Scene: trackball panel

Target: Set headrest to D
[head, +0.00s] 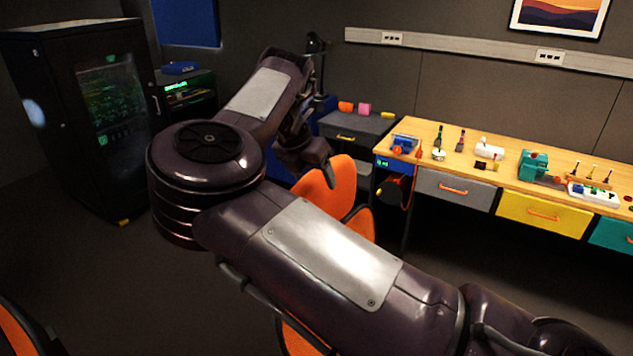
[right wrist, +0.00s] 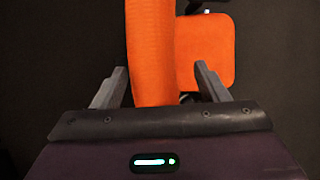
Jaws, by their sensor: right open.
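An orange chair (head: 325,190) stands in the middle of the head view, partly hidden behind my right arm. In the right wrist view a long upright orange chair part (right wrist: 150,45) lies between the fingers, with a flat orange pad (right wrist: 205,50) beyond it to the right. I cannot tell whether the long part is the headrest or the backrest. My right gripper (right wrist: 160,70) is open, its fingers on either side of the long part. In the head view the right gripper (head: 312,160) is by the chair's top. No letter D or position marks can be read. My left gripper is out of view.
A wooden workbench (head: 450,165) with drawers and small items runs along the right. A grey drawer cabinet (head: 355,127) stands behind the chair. A black glass-door cabinet (head: 85,120) stands at the left. Another orange item (head: 15,335) shows at the lower left. Floor at lower left is open.

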